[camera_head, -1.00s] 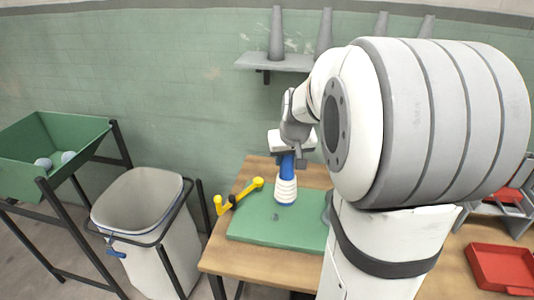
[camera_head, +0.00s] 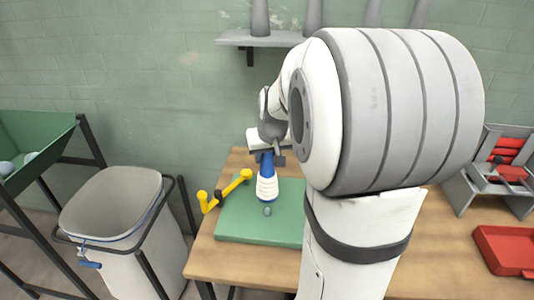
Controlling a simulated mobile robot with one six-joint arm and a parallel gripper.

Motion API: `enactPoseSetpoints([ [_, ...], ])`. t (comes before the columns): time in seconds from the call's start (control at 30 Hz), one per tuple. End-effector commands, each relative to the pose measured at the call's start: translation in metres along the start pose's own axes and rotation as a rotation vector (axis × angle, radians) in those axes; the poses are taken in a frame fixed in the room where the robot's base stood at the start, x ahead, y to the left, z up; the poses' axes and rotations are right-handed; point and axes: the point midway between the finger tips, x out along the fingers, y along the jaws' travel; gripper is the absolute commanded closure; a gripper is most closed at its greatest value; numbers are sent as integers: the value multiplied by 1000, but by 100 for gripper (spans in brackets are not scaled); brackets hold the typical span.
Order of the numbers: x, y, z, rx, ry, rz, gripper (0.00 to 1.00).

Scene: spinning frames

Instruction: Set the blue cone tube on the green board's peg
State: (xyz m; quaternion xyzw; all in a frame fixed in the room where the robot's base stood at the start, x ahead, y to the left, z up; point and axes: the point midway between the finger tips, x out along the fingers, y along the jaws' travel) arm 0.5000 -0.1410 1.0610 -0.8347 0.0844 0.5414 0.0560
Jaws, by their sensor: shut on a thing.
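The blue cone tube (camera_head: 267,187), wound with white yarn around its lower part, is held upright over the green board (camera_head: 240,222). My gripper (camera_head: 267,157) is shut on the tube's upper blue end. The board lies flat on the wooden table. A small grey peg (camera_head: 267,211) shows on the board just below the tube's lower end. I cannot tell whether the tube touches the board or peg.
A yellow handle-like piece (camera_head: 225,190) is at the board's left edge. A bin (camera_head: 110,205) stands left of the table (camera_head: 200,258). A red tray (camera_head: 505,250) and a grey rack (camera_head: 490,175) are at the right. A wall shelf (camera_head: 262,38) holds grey cones. My arm hides the board's right side.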

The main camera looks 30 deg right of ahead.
Motion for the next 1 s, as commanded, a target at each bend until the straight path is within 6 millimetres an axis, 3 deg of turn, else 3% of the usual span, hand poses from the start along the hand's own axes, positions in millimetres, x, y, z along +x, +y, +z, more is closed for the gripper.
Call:
enactPoseSetpoints([
  [0.7, 50, 0, 22, 0, 0, 0, 100],
  [1.0, 62, 0, 28, 0, 0, 0, 100],
])
